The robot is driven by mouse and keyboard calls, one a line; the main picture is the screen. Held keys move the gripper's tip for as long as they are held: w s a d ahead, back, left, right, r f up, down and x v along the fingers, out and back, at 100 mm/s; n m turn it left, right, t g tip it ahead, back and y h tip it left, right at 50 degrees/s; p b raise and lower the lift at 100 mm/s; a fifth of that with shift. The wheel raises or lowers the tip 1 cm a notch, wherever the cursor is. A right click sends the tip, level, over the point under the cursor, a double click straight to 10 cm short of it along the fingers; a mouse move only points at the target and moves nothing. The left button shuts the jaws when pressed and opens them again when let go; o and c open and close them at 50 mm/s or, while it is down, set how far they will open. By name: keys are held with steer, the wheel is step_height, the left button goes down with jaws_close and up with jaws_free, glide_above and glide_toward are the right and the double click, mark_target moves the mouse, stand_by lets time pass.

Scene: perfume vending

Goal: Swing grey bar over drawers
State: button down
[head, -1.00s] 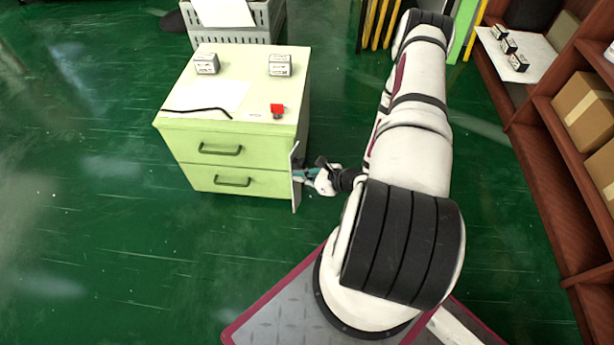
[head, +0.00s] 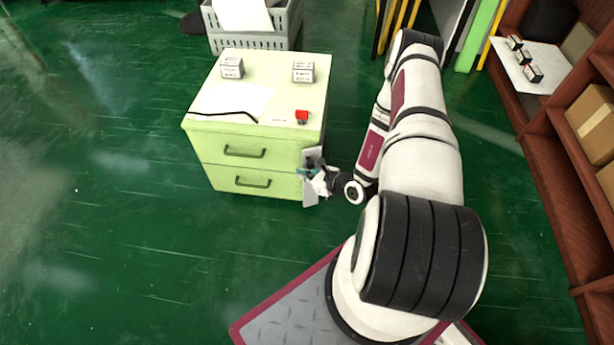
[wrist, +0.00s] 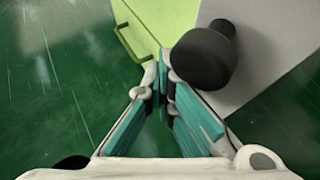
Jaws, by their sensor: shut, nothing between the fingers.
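The light green drawer cabinet (head: 212,155) has two drawer fronts with dark handles, the upper handle (head: 245,152) and the lower handle (head: 253,182). The grey bar (head: 309,193) stands upright at the right edge of the cabinet front, beside the drawers and not across them. In the wrist view the grey bar (wrist: 265,65) fills the upper right and carries a black knob (wrist: 203,55). My gripper (head: 304,171) is at the bar, partly covering it. In the wrist view my gripper (wrist: 163,78) is shut and empty, its tips just left of the knob. Contact cannot be told.
On the cabinet top are two small boxes (head: 232,68) (head: 303,72), a paper sheet (head: 225,100), a dark bent rod (head: 236,112) and a red item (head: 302,117). A grey crate (head: 255,42) stands behind. Brown shelves (head: 560,180) line the right. Floor left is clear.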

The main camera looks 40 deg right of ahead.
steer(key=shift+w+d+r, duration=0.1)
steer(key=shift+w+d, duration=0.05)
steer(key=shift+w, duration=0.45)
steer(key=shift+w+d+r, duration=0.1)
steer(key=shift+w, duration=0.6)
